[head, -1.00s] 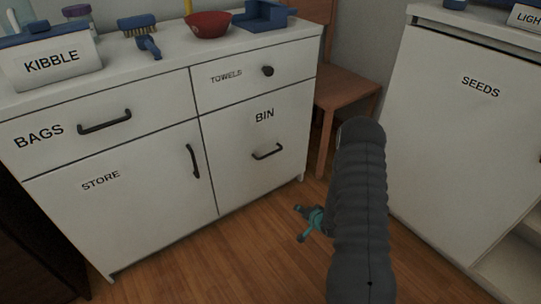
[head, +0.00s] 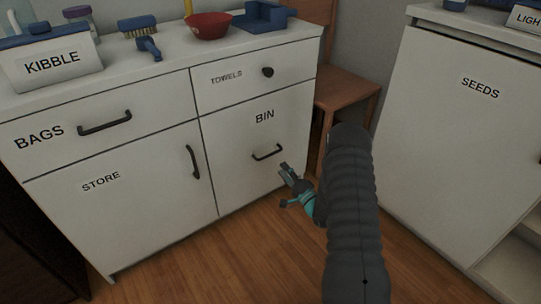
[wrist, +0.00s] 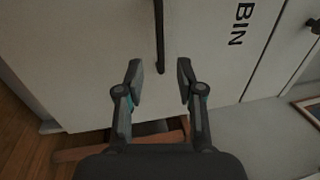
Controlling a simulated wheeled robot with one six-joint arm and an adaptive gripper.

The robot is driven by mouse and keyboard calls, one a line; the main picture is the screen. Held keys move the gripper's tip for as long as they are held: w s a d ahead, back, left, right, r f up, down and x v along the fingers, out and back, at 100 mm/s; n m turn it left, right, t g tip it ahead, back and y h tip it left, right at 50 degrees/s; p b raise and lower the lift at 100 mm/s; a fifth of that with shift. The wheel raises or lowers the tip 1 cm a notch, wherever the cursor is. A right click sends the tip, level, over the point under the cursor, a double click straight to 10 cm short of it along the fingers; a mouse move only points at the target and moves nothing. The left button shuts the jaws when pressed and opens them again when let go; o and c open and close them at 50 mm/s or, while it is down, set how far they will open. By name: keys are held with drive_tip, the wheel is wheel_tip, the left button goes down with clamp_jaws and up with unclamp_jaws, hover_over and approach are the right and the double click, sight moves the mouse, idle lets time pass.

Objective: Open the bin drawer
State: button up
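The bin drawer (head: 240,175) is the lower right front of the white cabinet, labelled BIN, and it is closed. Its dark bar handle (head: 267,153) sits below the label. My gripper (head: 284,173) is just below and to the right of the handle in the head view. In the wrist view my gripper (wrist: 160,82) is open, its two fingers apart. The handle (wrist: 160,35) runs upright in that picture, its near end between the fingertips. I cannot tell whether any finger touches it. The label BIN (wrist: 239,24) shows at the right.
Above is the TOWELS drawer (head: 231,85) with a round knob; to the left are the BAGS drawer (head: 60,135) and STORE door (head: 130,205). A wooden chair (head: 345,95) stands behind my arm. The SEEDS cabinet (head: 455,140) is at right. Wooden floor (head: 220,265) is clear in front.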

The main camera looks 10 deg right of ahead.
sight(271, 154)
drive_tip(key=x, duration=0.9)
drive_tip(key=shift+w+a, duration=0.1)
drive_tip(key=shift+w, duration=0.2)
clamp_jaws()
